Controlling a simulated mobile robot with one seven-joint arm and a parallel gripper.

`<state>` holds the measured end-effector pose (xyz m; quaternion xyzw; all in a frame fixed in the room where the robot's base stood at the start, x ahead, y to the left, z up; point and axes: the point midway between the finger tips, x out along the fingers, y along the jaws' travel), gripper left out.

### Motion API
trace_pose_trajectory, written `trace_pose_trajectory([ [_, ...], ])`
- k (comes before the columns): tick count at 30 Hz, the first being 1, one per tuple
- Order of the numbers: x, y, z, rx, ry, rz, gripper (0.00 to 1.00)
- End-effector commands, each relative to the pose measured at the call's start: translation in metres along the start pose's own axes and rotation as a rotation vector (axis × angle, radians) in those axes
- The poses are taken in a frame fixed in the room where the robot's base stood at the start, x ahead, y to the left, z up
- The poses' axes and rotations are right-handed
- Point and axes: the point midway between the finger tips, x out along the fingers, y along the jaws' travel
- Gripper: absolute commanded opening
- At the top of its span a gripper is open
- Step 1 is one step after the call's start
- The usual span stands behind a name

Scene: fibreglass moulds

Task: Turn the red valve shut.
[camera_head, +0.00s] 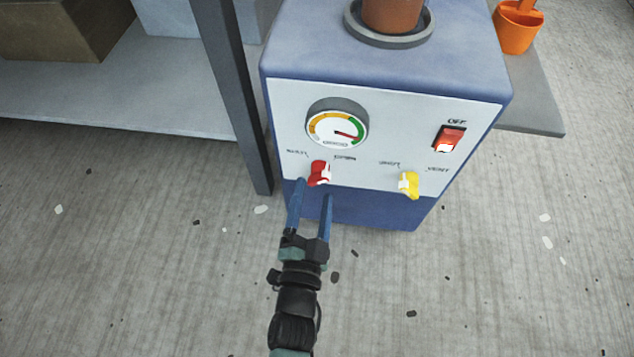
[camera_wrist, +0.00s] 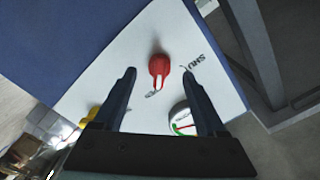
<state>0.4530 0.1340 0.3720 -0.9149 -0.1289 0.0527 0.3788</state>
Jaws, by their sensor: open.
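The red valve (camera_head: 319,172) is a small knob with a white mark, low on the left of the white front panel of a blue cabinet. It also shows in the wrist view (camera_wrist: 159,66), ahead of my fingers and roughly between them. My gripper (camera_head: 315,188) is open and empty, its two blue fingers pointing up at the panel. The fingertips appear close to the red valve in the head view, but I cannot tell if either touches it. The labels beside the valve are too small to read fully.
A yellow valve (camera_head: 409,185) sits to the right on the same panel. Above are a round gauge (camera_head: 337,124) and a red switch (camera_head: 449,139) marked OFF. A grey shelf post (camera_head: 232,95) stands close left of the cabinet. The floor in front looks mostly clear.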

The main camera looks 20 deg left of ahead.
Motion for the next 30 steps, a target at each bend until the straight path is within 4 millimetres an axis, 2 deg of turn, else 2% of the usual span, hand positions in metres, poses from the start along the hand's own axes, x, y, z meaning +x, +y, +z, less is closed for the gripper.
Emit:
trace_pose_trajectory([
  [3,0.021,0.002,0.001,0.001,0.003,-0.001,0.74],
  [8,0.037,0.001,0.001,0.002,0.001,0.000,0.74],
  [20,0.043,0.000,0.000,0.000,-0.002,0.001,0.72],
  [30,0.043,0.000,0.000,0.001,-0.001,0.001,0.11],
])
